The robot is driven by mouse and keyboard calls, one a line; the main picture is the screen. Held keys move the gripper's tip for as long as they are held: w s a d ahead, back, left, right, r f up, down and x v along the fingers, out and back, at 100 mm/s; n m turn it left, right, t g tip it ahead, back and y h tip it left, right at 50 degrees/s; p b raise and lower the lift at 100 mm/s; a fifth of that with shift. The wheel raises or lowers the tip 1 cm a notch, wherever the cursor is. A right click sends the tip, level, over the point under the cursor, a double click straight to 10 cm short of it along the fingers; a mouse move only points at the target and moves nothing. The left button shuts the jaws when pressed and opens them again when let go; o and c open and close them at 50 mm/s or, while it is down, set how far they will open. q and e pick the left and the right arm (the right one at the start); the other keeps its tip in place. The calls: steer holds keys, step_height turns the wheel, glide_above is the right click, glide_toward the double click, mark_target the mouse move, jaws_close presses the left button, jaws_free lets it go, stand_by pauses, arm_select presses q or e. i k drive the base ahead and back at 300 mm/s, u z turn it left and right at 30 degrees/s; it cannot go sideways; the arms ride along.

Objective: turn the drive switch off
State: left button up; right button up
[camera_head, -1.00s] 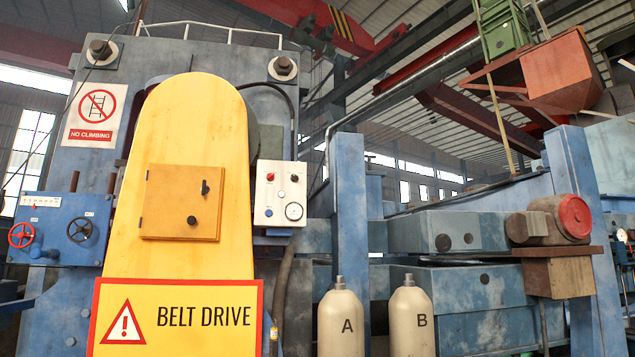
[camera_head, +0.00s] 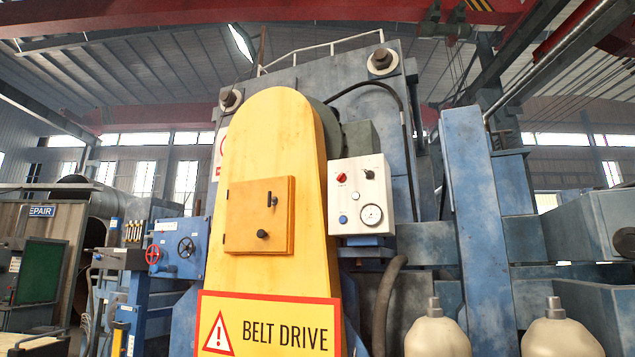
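The yellow belt drive housing (camera_head: 283,120) stands in the middle of the view. A closed orange-yellow box door (camera_head: 243,216) on its front carries a small black latch (camera_head: 272,200) and a round black knob (camera_head: 262,234). To its right, a white control panel (camera_head: 347,206) has a red knob (camera_head: 341,177), a black knob (camera_head: 369,174), a small blue button (camera_head: 342,219) and a round gauge (camera_head: 372,215). Which of these is the drive switch, I cannot tell. Neither of my grippers is in view.
A yellow BELT DRIVE warning sign (camera_head: 268,325) fronts the housing. Two beige bottles stand at lower right, one (camera_head: 437,335) left of the other (camera_head: 562,335). A blue box with handwheels (camera_head: 178,247) is at left. A blue post (camera_head: 478,220) rises right of the panel.

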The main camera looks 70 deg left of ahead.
mark_target(341, 177)
steer(key=u, duration=0.65)
steer(key=i, duration=0.85)
steer(key=u, duration=0.7)
